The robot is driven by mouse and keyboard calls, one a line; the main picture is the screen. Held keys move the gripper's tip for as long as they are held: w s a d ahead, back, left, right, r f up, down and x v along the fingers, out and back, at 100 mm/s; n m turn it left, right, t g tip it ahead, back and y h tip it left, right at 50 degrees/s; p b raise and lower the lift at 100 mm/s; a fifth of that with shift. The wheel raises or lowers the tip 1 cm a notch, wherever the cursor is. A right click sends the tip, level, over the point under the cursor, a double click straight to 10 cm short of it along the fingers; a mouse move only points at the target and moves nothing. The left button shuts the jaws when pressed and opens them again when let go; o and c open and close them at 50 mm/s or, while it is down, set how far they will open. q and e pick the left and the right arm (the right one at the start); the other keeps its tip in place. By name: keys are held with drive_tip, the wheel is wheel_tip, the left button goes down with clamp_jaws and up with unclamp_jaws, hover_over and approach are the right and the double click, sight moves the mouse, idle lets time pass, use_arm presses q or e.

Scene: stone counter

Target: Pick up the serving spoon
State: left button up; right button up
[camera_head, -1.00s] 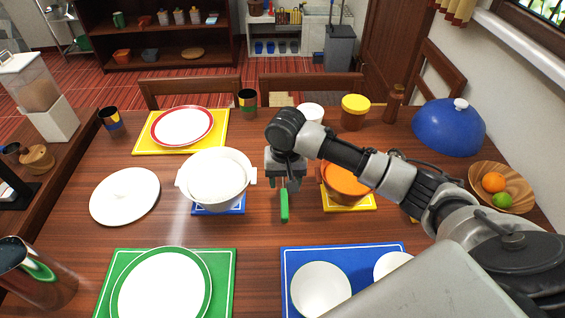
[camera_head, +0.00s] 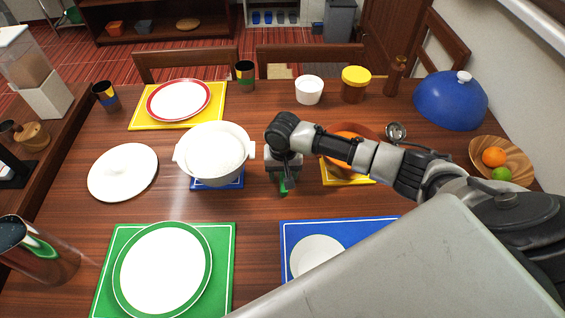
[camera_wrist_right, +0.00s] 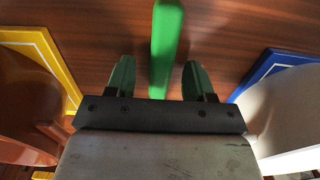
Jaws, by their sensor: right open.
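The serving spoon appears to be the green-handled utensil on the table; its green handle (camera_wrist_right: 166,45) shows in the right wrist view, and a small green bit (camera_head: 284,186) shows below my gripper in the head view. Its other end is hidden by the gripper. My right gripper (camera_wrist_right: 157,80) is open, with one finger on each side of the handle and gaps between. In the head view the right gripper (camera_head: 284,180) hangs between the white pot and the orange pot. My left gripper is not in view.
The white pot (camera_head: 214,150) stands close left on a blue trivet. The orange pot (camera_head: 345,138) stands close right on a yellow mat (camera_head: 350,180), partly behind my arm. A metal ladle (camera_head: 396,131) lies farther right. Bare table lies in front, between the green mat (camera_head: 228,250) and blue mat (camera_head: 290,235).

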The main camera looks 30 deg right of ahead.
drive_tip(key=shift+f, duration=0.25)
clamp_jaws()
drive_tip(key=shift+r, duration=5.15)
